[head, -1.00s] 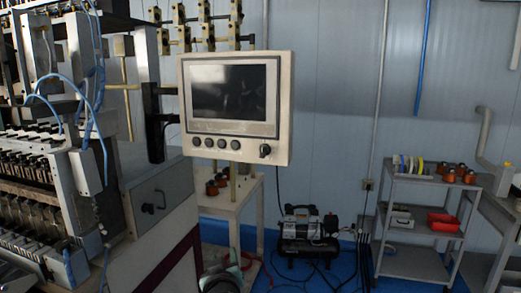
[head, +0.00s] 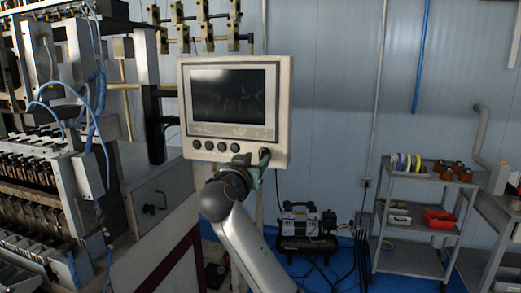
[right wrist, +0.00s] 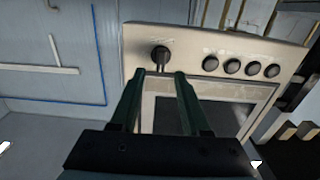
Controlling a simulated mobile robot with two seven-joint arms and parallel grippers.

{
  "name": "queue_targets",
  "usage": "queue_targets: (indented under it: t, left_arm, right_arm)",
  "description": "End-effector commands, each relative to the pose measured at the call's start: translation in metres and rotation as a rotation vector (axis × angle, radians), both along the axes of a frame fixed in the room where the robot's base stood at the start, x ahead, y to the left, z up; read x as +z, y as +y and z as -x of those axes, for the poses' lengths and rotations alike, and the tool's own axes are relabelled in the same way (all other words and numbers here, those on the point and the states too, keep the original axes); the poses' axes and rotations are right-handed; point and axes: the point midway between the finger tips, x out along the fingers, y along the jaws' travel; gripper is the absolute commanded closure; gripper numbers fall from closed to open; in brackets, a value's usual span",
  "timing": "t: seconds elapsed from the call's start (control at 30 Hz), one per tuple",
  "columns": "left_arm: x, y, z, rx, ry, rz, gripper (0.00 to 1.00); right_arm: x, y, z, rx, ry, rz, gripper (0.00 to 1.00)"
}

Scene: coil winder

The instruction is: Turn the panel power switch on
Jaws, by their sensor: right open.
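The control panel (head: 283,100) is a beige box with a dark screen (head: 235,97) and a row of round dark buttons (head: 221,147) below it. The power switch, a black rotary knob (right wrist: 160,56), sits at the panel's lower right corner in the head view. The right wrist view shows the panel turned over, with the knob near its top left. My right gripper (head: 260,168) is open at that corner. In the right wrist view its fingertips (right wrist: 160,75) lie to either side of the knob's near end; contact cannot be told. My left gripper is out of view.
The winding machine (head: 165,195) fills the left side. A compressor (head: 305,225) stands on the blue floor behind my right arm. A grey shelf cart (head: 415,232) with spools and a red bin (head: 439,219) stands at the right. The space before the panel's right side is open.

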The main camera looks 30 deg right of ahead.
Motion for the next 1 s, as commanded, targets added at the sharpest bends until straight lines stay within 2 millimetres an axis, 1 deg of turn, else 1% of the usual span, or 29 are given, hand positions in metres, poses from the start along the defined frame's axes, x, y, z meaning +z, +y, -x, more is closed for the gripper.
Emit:
queue_targets:
  t: [0.03,0.1,0.23,0.4,0.63,1.0]
  left_arm:
    - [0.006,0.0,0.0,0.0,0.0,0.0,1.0]
    - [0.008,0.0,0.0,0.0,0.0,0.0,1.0]
    - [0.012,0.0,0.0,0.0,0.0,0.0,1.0]
    - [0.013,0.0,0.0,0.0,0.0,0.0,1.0]
    - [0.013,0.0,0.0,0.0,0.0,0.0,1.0]
    - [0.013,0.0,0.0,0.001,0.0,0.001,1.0]
  right_arm:
    - [0.003,-0.008,-0.006,-0.003,0.004,0.002,0.54]
    - [0.002,-0.016,-0.013,-0.002,0.002,0.001,0.54]
    - [0.001,-0.026,-0.022,-0.001,0.001,0.0,0.54]
    - [0.0,-0.031,-0.027,0.001,0.0,0.0,0.54]
    - [-0.001,-0.031,-0.027,0.001,0.001,-0.001,0.54]
    - [-0.001,-0.031,-0.027,0.001,0.001,0.0,0.95]
